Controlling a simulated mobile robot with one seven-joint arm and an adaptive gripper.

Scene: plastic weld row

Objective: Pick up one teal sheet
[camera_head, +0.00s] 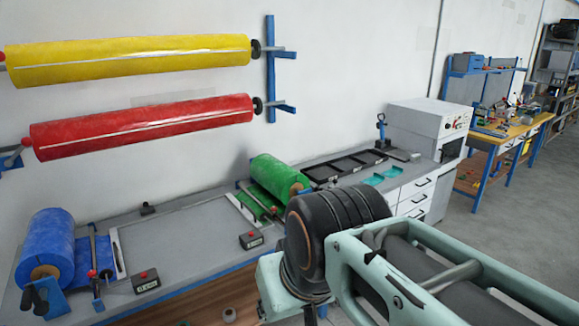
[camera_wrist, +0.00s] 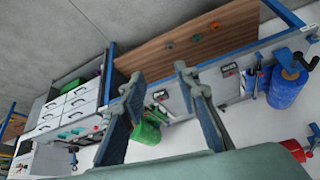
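Two small teal sheets lie on the grey bench top in the head view, the nearer one (camera_head: 372,179) beside the farther one (camera_head: 393,171). They lie in front of a black compartmented tray (camera_head: 345,165). My gripper (camera_wrist: 158,78) shows in the wrist view with its two fingers spread wide and nothing between them. It is well apart from the sheets. In the wrist view, small teal patches (camera_wrist: 75,131) show near the white drawers, too small to make out clearly. My gripper's fingers do not show in the head view, where my arm fills the lower right.
A green roll (camera_head: 280,175) and a blue roll (camera_head: 46,245) sit on the bench. Yellow (camera_head: 130,60) and red (camera_head: 145,124) rolls hang on the wall. A white machine (camera_head: 428,125) stands behind the white drawers (camera_head: 412,193). Floor is clear at right.

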